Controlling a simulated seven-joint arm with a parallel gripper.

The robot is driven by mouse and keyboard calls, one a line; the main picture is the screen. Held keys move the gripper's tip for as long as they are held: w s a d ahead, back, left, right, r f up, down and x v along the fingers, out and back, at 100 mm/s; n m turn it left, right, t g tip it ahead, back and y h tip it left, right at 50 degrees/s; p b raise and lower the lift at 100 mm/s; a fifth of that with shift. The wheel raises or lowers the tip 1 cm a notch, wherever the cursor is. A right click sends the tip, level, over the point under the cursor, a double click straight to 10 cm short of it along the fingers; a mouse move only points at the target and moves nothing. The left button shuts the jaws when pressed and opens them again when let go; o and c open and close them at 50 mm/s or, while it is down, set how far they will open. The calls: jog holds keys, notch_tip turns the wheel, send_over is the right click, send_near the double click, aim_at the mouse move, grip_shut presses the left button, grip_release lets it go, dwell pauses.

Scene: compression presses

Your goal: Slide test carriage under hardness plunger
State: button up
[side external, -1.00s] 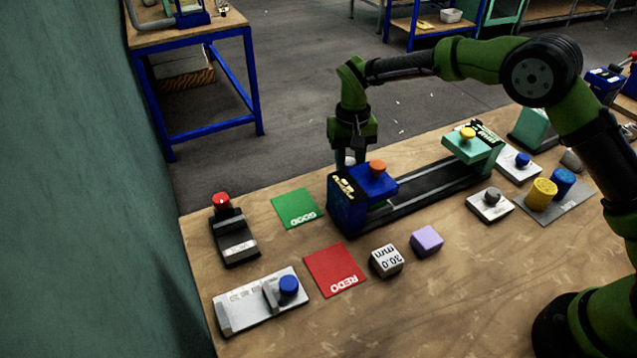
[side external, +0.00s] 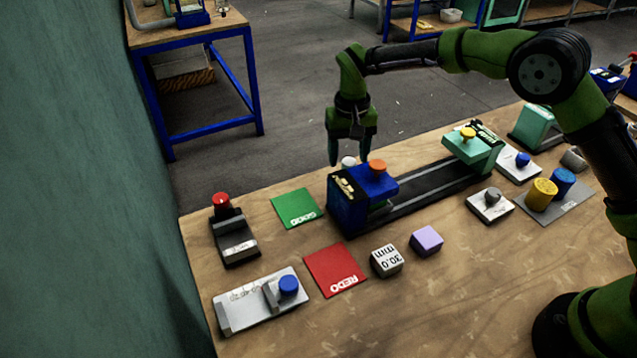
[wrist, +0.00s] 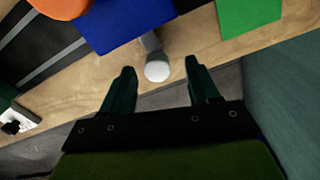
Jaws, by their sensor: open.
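A blue press block (side external: 362,190) with an orange knob (side external: 377,166) stands at the left end of a dark rail (side external: 428,192). A teal press (side external: 472,150) with a yellow knob (side external: 468,133) stands over the rail's far end. A white ball handle (side external: 348,161) sticks out behind the blue block; in the wrist view the white ball (wrist: 157,71) sits on a grey stem. My gripper (side external: 350,157) is open, pointing down above the handle. In the wrist view the ball appears between the open fingertips (wrist: 160,66), not gripped. I cannot make out a separate test carriage.
A green GOOD mat (side external: 297,208) and a red REDO mat (side external: 334,270) lie left of the rail. A 30.0 mm cube (side external: 386,261) and a purple cube (side external: 426,241) sit in front. A red-button device (side external: 232,236) stands at left.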

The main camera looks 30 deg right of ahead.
notch_tip(320, 180, up, 14)
jog(key=shift+r, duration=0.25)
jog(key=s+d+r+t, duration=0.1)
jog(key=s+d, duration=0.3)
jog(key=s, duration=0.5)
jog(key=s+d+r+t+y, duration=0.1)
jog(key=s+d+t, duration=0.2)
jog(key=s, duration=0.7)
jog(key=s+d+r+m+t+y, duration=0.1)
jog(key=s+d+t, duration=0.2)
jog(key=s, duration=0.6)
jog(key=shift+s+d+r, duration=0.35)
jog(key=shift+s+d, duration=0.05)
jog(key=shift+d, duration=0.5)
